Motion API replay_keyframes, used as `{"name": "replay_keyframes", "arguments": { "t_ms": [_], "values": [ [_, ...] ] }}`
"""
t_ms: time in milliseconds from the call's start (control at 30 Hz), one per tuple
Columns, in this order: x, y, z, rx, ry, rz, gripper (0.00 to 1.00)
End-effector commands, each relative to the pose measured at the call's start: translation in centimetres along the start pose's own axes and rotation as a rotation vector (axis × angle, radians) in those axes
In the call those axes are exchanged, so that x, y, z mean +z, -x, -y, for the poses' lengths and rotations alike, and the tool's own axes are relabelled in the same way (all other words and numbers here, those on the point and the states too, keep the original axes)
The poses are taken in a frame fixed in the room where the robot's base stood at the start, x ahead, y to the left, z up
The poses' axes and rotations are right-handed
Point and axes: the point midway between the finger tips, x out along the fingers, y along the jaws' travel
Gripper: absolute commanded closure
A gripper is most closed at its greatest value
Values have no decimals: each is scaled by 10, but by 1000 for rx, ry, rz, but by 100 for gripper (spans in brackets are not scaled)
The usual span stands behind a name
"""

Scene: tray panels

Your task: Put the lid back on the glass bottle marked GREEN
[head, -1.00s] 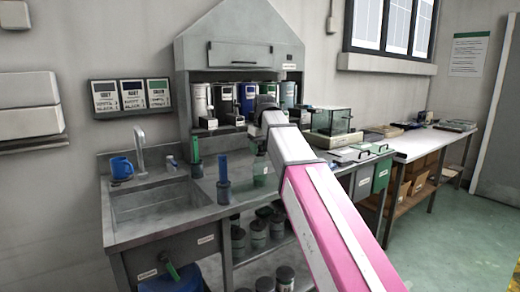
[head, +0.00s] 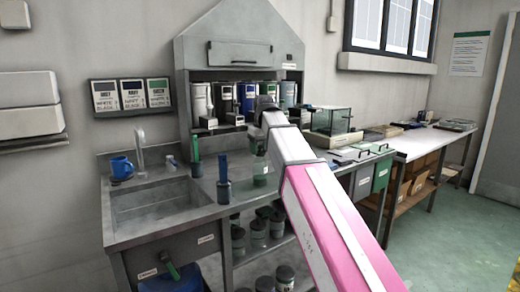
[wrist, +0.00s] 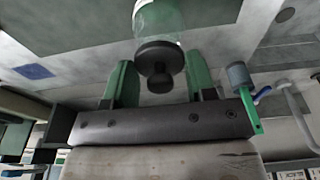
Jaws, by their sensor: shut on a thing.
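A glass bottle with a pale green label (wrist: 160,14) stands on the steel worktop, and it also shows in the head view (head: 260,178) below my gripper. A dark round lid with a knob (wrist: 158,55) is at the bottle's mouth in the wrist view, in line with it. Whether the lid is fully seated or slightly above the rim, I cannot tell. My gripper (wrist: 161,84) has its green fingers on either side of the lid's knob and is shut on it. In the head view my gripper (head: 258,148) is partly hidden by my arm.
A steel sink (head: 160,208) with a tap and a blue mug (head: 121,167) lies to the left. Several canisters line the back shelf. A glass case (head: 333,125) stands to the right.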

Motion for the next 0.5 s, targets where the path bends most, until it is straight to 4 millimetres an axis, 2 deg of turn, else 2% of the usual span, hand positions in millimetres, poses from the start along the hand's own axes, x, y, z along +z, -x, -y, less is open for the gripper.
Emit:
{"name": "replay_keyframes", "arguments": {
  "t_ms": [467,500],
  "values": [
    [0,0,0,0,0,0,71],
    [0,0,0,0,0,0,46]
  ]
}}
